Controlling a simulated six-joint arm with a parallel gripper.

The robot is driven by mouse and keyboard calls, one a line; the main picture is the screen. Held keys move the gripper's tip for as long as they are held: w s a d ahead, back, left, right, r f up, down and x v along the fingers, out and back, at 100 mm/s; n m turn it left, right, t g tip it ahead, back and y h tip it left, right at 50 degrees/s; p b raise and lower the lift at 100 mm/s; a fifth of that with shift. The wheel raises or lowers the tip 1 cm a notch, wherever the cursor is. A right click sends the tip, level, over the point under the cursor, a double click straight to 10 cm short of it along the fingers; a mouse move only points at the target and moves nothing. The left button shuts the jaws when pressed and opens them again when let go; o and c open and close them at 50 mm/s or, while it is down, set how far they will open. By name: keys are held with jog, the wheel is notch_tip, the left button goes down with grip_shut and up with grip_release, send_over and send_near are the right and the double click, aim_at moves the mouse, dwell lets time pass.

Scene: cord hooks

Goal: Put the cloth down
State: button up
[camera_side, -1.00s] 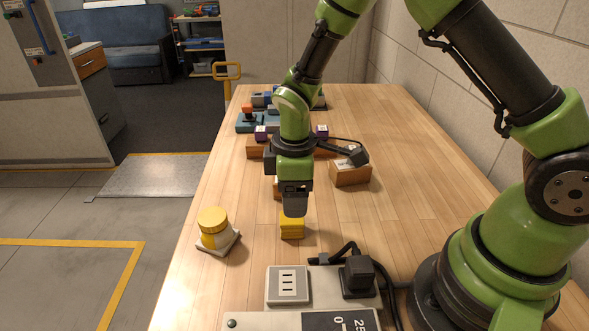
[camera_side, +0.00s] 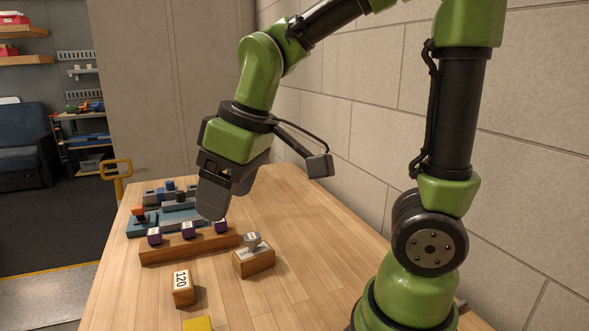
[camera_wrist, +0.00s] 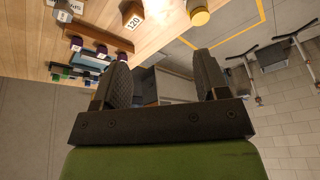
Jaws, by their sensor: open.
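A yellow piece (camera_side: 198,324), which looks like the folded cloth, lies on the wooden table at the bottom edge of the side view, mostly cut off. I cannot make out the cloth in the wrist view.
A wooden rail (camera_side: 190,245) with purple blocks stands below my gripper. Close by are a wooden block marked 120 (camera_side: 183,287) and a wooden block with a grey top (camera_side: 254,258). A yellow round-topped object (camera_wrist: 199,15) shows in the wrist view. The right side of the table is clear.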

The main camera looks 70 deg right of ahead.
jog(key=s+r+m+t, duration=0.3)
jog(key=s+m, duration=0.3)
jog(key=s, duration=0.3)
jog(key=shift+s+d+r+y, duration=0.15)
jog(key=shift+d+r+y, duration=0.15)
jog(key=shift+r, duration=0.2)
dwell(0.4)
